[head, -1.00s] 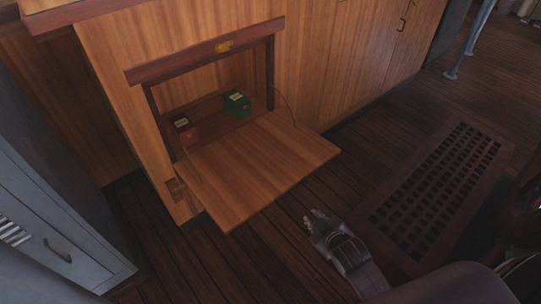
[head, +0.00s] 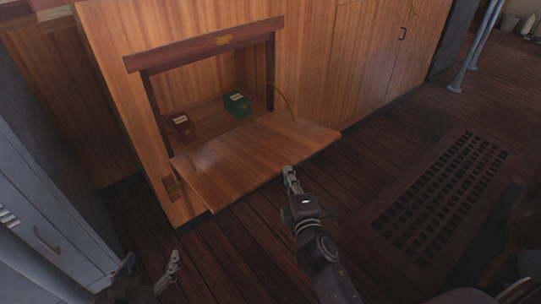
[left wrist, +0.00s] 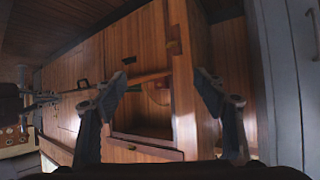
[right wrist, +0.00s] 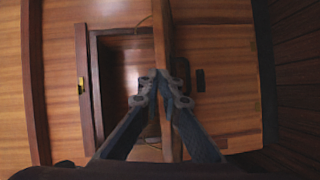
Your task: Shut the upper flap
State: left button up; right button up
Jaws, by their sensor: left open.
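The upper flap (head: 250,150) is a wooden drop-down panel hinged at the bottom of a cabinet opening. It stands out from the cabinet, tilted a little upward. My right gripper (head: 291,178) is at its outer edge. In the right wrist view the fingers (right wrist: 162,88) lie close on both faces of the flap (right wrist: 162,40), which shows edge-on between them. My left gripper (head: 150,272) is low at the left, apart from the flap. Its fingers stand wide apart and empty in the left wrist view (left wrist: 160,80).
A red box (head: 183,125) and a green box (head: 237,103) stand inside the opening. A dark rail (head: 190,52) with a brass latch (head: 224,40) runs above it. A grey locker (head: 50,190) stands at the left. A floor grating (head: 440,190) lies at the right.

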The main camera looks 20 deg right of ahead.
aim_at(271, 167)
jog(key=w+a+r+n, duration=0.1)
jog(key=w+a+r+n+t+y, duration=0.1)
jog(key=shift+w+a+r, duration=0.2)
jog(key=shift+a+r, duration=0.1)
jog(key=shift+a, duration=0.05)
jog(key=w, duration=0.1)
jog(key=w+a, duration=0.1)
jog(key=w, duration=0.1)
jog(key=shift+f+y, duration=0.15)
jog(key=shift+y, duration=0.15)
jog(key=w+b, duration=0.1)
jog(key=w, duration=0.3)
jog(key=shift+w, duration=0.4)
jog(key=shift+w+d, duration=0.15)
jog(key=shift+w, duration=0.25)
pick_arm(q)
jog(key=w+r+t+h, duration=0.1)
jog(key=w+r+t, duration=0.2)
jog(key=r, duration=0.3)
jog(key=shift+w+d, duration=0.35)
jog(key=shift+d, duration=0.05)
pick_arm(e)
jog(key=shift+d, duration=0.1)
grip_shut()
jog(key=shift+d, duration=0.25)
